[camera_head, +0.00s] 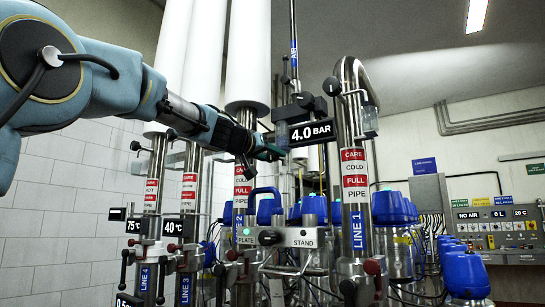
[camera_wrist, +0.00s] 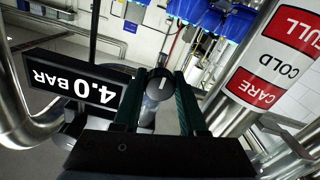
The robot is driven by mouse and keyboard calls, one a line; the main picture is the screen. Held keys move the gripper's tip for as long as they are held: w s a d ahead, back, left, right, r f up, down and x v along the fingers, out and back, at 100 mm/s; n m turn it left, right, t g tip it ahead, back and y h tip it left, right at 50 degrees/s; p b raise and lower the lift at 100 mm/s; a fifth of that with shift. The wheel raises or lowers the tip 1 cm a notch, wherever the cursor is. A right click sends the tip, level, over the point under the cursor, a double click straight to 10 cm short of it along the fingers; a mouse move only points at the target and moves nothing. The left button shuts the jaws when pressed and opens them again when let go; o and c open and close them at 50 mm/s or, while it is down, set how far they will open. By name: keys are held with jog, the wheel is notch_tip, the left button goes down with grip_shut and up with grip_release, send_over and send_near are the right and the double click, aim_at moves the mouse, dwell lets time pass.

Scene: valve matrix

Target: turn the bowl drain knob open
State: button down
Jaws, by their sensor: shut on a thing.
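In the wrist view, a round black knob (camera_wrist: 160,83) with a short white mark sits between my two green fingers. My gripper (camera_wrist: 161,92) is shut on it, one finger on each side. The white mark runs roughly up and down in that view. A pale cylindrical part (camera_wrist: 147,112) shows just below the knob. In the head view, my gripper (camera_head: 272,152) reaches in from the left, just below and left of the 4.0 BAR display (camera_head: 312,132). The knob cannot be made out there. The display also shows rotated in the wrist view (camera_wrist: 75,80).
The steel LINE 1 pipe (camera_head: 357,225) stands right of my gripper, and the LINE 2 pipe (camera_head: 241,190) stands close on its left. A PLATE/STAND bar (camera_head: 301,238) with a black knob is below. Several blue-capped housings (camera_head: 389,208) stand behind.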

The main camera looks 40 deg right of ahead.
jog(key=n, duration=0.4)
jog(key=shift+n+b, duration=0.4)
jog(key=n, duration=0.4)
jog(key=shift+n, duration=0.3)
jog(key=n, duration=0.4)
jog(key=shift+r, duration=0.1)
jog(key=shift+n+p, duration=0.55)
jog(key=shift+n, duration=1.55)
jog(key=shift+c, duration=2.3)
grip_release()
